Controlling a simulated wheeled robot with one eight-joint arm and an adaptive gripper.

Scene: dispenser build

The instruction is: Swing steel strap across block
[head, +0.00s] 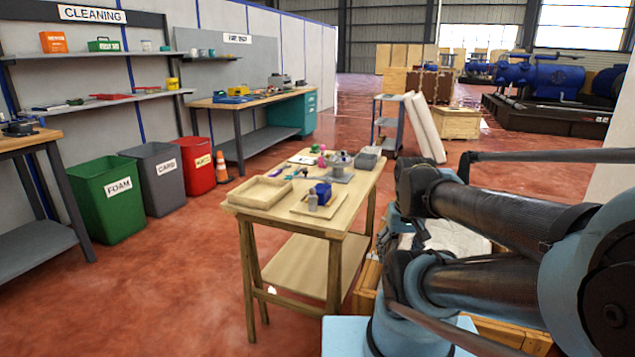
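A small blue block (322,191) stands on a light board (300,207) near the front right of the wooden table (265,213). A small grey piece (312,202) is beside it on the board. I cannot make out a steel strap for certain at this size. A grey plate (340,178) with small parts on it lies farther back. My arm reaches in from the right. What seems to be my gripper (417,236) hangs right of the table, apart from the block. Its fingers are too small and dark to read.
A shallow wooden tray (262,192) sits at the table's left. A grey bin (366,161) and small parts stand at the back. Wooden crates are below my arm. Green, grey and red bins line the left wall. The floor left of the table is clear.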

